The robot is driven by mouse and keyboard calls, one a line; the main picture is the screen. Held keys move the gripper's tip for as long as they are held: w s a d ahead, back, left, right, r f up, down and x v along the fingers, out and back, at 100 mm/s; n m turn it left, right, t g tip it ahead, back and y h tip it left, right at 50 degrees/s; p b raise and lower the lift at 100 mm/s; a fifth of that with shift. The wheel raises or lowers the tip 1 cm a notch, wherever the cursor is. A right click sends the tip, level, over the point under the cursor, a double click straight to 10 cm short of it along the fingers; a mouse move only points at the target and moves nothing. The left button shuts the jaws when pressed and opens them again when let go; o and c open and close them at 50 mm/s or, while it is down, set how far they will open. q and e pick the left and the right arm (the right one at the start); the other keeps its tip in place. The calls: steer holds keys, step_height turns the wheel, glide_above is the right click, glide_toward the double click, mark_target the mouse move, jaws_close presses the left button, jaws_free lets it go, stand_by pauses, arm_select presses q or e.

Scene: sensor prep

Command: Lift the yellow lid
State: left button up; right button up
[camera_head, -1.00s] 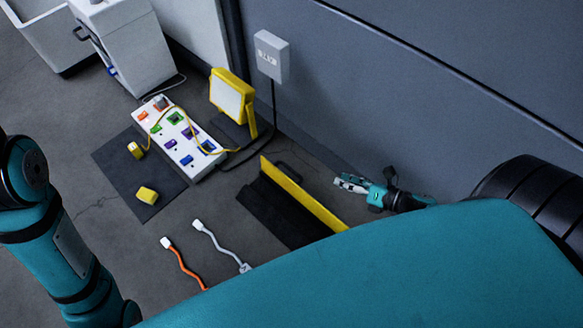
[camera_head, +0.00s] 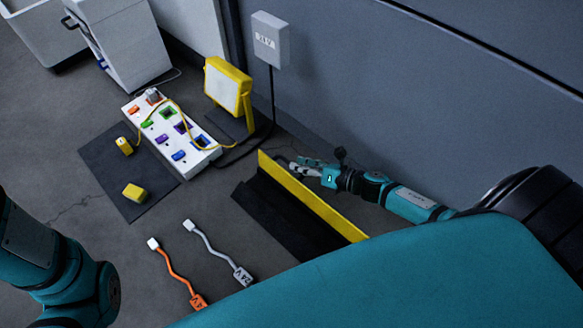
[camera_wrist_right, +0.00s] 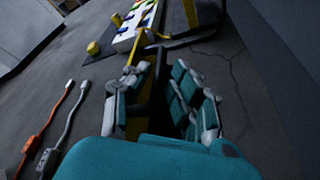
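The yellow lid (camera_head: 312,202) shows in the head view as a long, narrow yellow panel on edge, beside a black box-like part (camera_head: 275,215) on the floor. My right gripper (camera_head: 300,167) is on the wall side of the lid, its fingers close to the lid's far end. In the right wrist view the fingers (camera_wrist_right: 160,100) are spread apart, with a dark handle-like bar (camera_wrist_right: 156,92) between them. I cannot tell whether they touch it. My left arm enters at the lower left; its gripper is out of frame.
A white board (camera_head: 160,120) with coloured sockets and a yellow lamp (camera_head: 229,88) stand behind. A dark mat (camera_head: 110,165) holds yellow blocks (camera_head: 134,192). Orange (camera_head: 178,273) and grey (camera_head: 213,250) cables lie in front. The wall (camera_head: 430,110) is close on the right.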

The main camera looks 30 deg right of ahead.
steer(key=shift+b+x, duration=0.5)
steer(key=shift+x, duration=1.2)
jaws_close()
